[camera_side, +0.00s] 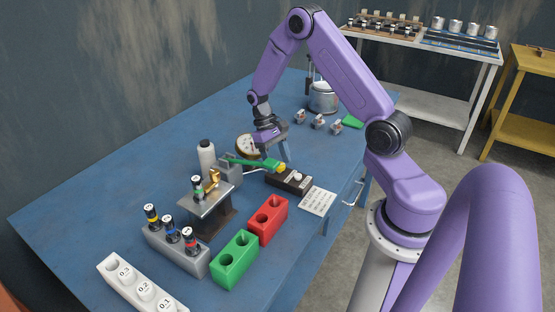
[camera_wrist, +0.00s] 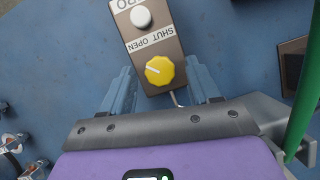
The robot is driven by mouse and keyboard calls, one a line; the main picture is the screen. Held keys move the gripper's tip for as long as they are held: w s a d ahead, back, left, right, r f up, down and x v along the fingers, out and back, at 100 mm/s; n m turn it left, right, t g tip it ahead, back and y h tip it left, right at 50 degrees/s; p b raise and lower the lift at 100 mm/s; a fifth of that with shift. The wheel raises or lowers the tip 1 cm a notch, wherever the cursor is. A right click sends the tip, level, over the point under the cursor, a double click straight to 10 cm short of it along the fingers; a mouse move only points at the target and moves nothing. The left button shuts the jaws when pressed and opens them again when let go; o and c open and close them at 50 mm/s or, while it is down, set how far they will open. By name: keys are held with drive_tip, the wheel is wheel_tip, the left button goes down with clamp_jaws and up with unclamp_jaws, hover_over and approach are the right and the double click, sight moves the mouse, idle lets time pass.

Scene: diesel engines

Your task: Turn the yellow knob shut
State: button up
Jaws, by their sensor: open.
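The yellow knob (camera_wrist: 159,70) sits on a dark brown box (camera_wrist: 152,30) with a "SHUT OPEN" label (camera_wrist: 151,42) and a round white button (camera_wrist: 141,17).
A green-handled tool (camera_side: 246,162) lies left of the box. A paper card (camera_side: 318,200), a red block (camera_side: 268,220) and a green block (camera_side: 235,258) stand nearer the camera. A grey rack with vials (camera_side: 176,252) is at left. Blue table is clear at far left.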

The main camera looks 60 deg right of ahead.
drive_tip(key=c, duration=1)
drive_tip(key=shift+c, duration=0.2)
drive_tip(key=shift+m, duration=0.3)
drive_tip(key=m, duration=0.1)
drive_tip(key=m+y, duration=0.1)
drive_tip(key=m, duration=0.1)
drive_tip(key=shift+d+m+t+y, duration=0.15)
drive_tip(key=shift+m+t+y, duration=0.15)
drive_tip(key=m+t+y, duration=0.1)
drive_tip(key=m, duration=0.3)
drive_tip(key=shift+s+d+m, duration=0.1)
drive_tip(key=shift+d+m, duration=0.05)
drive_tip(key=shift+m, duration=0.15)
drive_tip(key=m+t, duration=0.1)
drive_tip(key=m, duration=0.1)
drive_tip(key=m+y, duration=0.1)
drive_tip(key=m, duration=0.1)
drive_tip(key=shift+s+m+t, duration=0.2)
drive_tip(key=shift+m+t, duration=0.1)
drive_tip(key=shift+t, duration=0.1)
drive_tip(key=shift+s+d+m+t, duration=0.1)
drive_tip(key=shift+m+t, duration=0.35)
drive_tip(key=shift+m, duration=0.7)
drive_tip(key=shift+s+m+t, duration=0.1)
drive_tip(key=shift+m+t, duration=0.35)
drive_tip(key=shift+m, duration=0.7)
